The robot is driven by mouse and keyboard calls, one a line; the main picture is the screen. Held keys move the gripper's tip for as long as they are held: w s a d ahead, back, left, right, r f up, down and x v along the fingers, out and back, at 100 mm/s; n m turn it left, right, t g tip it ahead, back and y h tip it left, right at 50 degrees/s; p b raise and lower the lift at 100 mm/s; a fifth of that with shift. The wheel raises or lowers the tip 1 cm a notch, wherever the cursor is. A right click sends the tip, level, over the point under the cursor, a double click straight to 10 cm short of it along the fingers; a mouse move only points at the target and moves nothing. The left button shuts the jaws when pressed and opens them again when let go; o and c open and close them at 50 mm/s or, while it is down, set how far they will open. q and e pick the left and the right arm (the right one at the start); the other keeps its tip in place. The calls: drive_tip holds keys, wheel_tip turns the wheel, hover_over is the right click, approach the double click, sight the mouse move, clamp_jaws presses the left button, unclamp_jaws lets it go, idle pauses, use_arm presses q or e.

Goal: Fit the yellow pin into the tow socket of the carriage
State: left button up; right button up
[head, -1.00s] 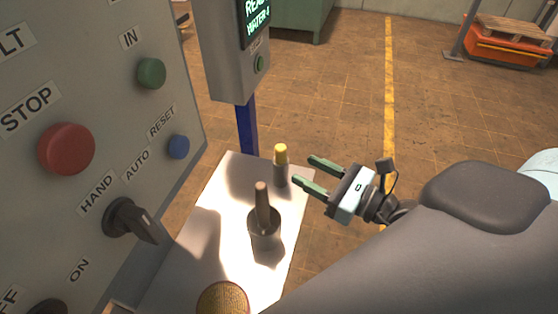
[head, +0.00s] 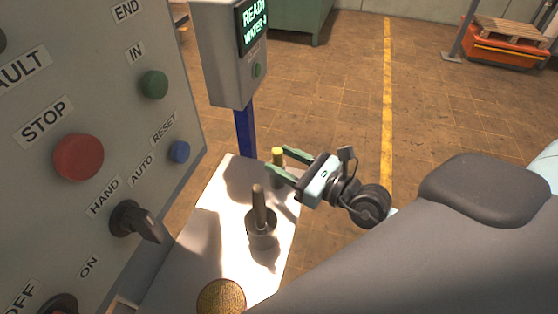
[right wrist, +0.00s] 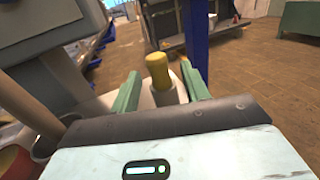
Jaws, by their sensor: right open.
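The yellow pin (head: 278,154) stands upright near the far end of the white table top (head: 190,250), with a grey part below its yellow top. It also shows in the right wrist view (right wrist: 157,68), between the two green fingers. My right gripper (head: 279,160) is open, with one finger on either side of the pin. I cannot tell whether either finger touches it. No carriage or tow socket can be made out in these views. My left gripper is not in view.
A grey cup holding a brown rod (head: 259,205) stands nearer on the table. A round brown-gold thing (head: 222,297) is at the near edge. A control panel (head: 80,120) borders the left, and a display box (head: 228,60) on a blue post stands behind.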

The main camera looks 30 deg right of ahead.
drive_tip(key=shift+x, duration=1.1)
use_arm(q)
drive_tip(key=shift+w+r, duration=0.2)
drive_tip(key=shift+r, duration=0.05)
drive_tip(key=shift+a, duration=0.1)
use_arm(e)
clamp_jaws()
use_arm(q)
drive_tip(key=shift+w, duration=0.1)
use_arm(e)
drive_tip(key=shift+r, duration=0.1)
